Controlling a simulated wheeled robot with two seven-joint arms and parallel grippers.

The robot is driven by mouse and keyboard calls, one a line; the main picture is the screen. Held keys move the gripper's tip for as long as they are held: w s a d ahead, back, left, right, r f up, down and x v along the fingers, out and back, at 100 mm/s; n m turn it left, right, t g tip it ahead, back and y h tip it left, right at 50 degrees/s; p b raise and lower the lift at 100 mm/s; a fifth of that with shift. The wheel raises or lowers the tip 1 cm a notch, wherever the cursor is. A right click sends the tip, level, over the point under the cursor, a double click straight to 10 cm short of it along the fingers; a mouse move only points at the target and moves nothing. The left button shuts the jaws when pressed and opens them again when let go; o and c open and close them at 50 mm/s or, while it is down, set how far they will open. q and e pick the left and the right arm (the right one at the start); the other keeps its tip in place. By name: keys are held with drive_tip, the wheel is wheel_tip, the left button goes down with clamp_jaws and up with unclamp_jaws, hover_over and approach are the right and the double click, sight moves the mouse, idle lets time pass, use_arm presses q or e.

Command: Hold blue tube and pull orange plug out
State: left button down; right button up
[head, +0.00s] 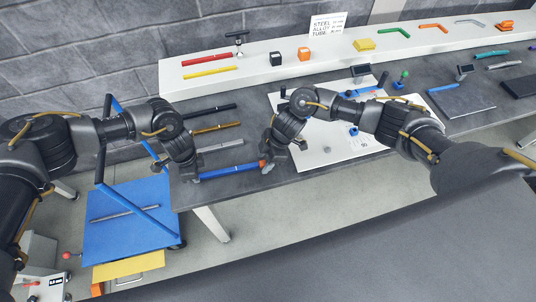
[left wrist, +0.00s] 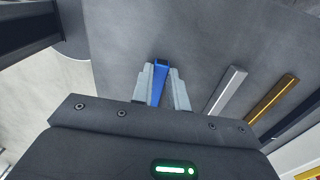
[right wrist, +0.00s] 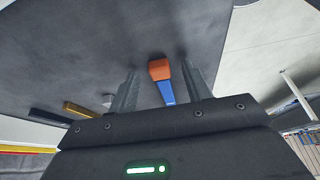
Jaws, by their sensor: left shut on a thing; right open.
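The blue tube (head: 228,170) lies along the front of the grey table, with the orange plug (head: 262,164) in its right end. My left gripper (head: 192,178) is shut on the blue tube near its left end; in the left wrist view the tube (left wrist: 160,82) sits between the grey fingers (left wrist: 161,88). My right gripper (head: 267,168) is open at the plug end. In the right wrist view the orange plug (right wrist: 159,69) and the blue tube (right wrist: 167,93) lie between the open fingers (right wrist: 160,85), with gaps on both sides. The plug is still against the tube.
Silver (head: 220,145), brown (head: 217,127) and black (head: 209,112) bars lie behind the blue tube. A white board (head: 320,152) with small parts lies to the right. A white shelf (head: 340,50) runs along the back. A blue cart (head: 130,235) stands at the lower left.

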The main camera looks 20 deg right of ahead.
drive_tip(key=c, duration=1.1)
drive_tip(key=shift+o, duration=0.2)
drive_tip(key=shift+d, duration=0.1)
use_arm(q)
drive_tip(key=shift+a, duration=0.1)
use_arm(e)
drive_tip(key=shift+d, duration=0.1)
drive_tip(key=shift+d, duration=1)
drive_tip(key=v, duration=0.7)
drive_tip(key=shift+r, duration=0.25)
drive_tip(key=shift+s+d, duration=0.1)
drive_tip(key=shift+d, duration=0.05)
